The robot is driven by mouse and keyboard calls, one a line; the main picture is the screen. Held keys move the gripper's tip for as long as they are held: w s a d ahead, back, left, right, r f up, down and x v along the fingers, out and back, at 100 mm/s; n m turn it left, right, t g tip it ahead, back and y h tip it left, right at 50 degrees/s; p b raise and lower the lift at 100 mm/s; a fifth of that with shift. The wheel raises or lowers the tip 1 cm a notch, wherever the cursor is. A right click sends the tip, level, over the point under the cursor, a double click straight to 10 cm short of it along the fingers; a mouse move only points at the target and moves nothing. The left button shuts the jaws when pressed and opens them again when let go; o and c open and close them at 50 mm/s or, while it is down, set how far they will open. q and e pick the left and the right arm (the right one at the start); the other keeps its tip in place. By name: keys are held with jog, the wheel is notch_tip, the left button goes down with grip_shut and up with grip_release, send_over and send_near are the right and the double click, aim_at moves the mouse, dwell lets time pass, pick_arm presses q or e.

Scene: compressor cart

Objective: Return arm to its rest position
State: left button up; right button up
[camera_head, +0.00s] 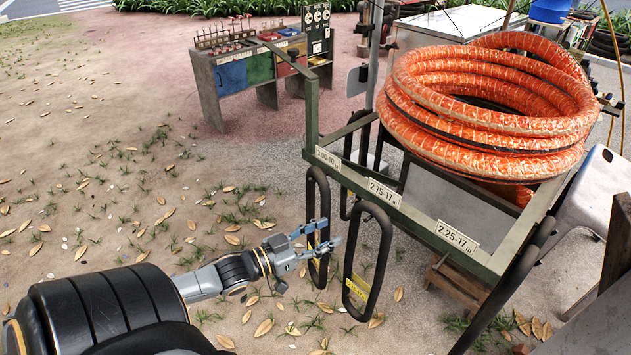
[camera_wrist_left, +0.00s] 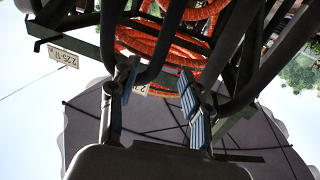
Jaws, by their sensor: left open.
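My left arm reaches in from the lower left in the head view. Its gripper (camera_head: 328,234) is open, with its fingers apart and nothing visible between them. The fingertips overlap the nearer-left black inner tube (camera_head: 312,190) in the picture and point toward a second black tube (camera_head: 385,225) with a yellow label. I cannot tell whether they touch either tube. Both tubes hang from the green metal rack (camera_head: 402,207). In the left wrist view, the gripper (camera_wrist_left: 160,84) shows two spread fingers below dark tubes and the rack. My right gripper is not in view.
Coiled orange hose (camera_head: 490,100) sits on top of the rack. A grey chair (camera_head: 595,190) stands at the right. A tool bench (camera_head: 235,72) with coloured panels stands at the back. The leaf-strewn ground (camera_head: 90,200) at the left is open.

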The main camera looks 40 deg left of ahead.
pick_arm(q)
jog(key=s+a+f+n+g+y, duration=0.1)
jog(key=s+a+f+g+y, duration=0.3)
jog(key=f, duration=0.7)
jog(key=s+d+f+n+g, duration=0.1)
jog(key=s+f, duration=0.5)
jog(key=f, duration=0.5)
jog(key=s+a+f+n+g+y, duration=0.1)
jog(key=s+a+f+g+y, duration=0.2)
jog(key=f, duration=0.9)
jog(key=s+d+f+m+g+h, duration=0.1)
jog(key=s+d+f+g, duration=0.3)
jog(key=s+d+f, duration=0.4)
jog(key=s+d+f+m+g, duration=0.1)
jog(key=s+d+f+g, duration=0.3)
jog(key=s+d+f, duration=0.5)
jog(key=s+d, duration=0.1)
jog(key=s, duration=0.6)
jog(key=shift+s+f+h, duration=0.15)
jog(key=shift+f+h, duration=0.05)
jog(key=shift+h, duration=0.2)
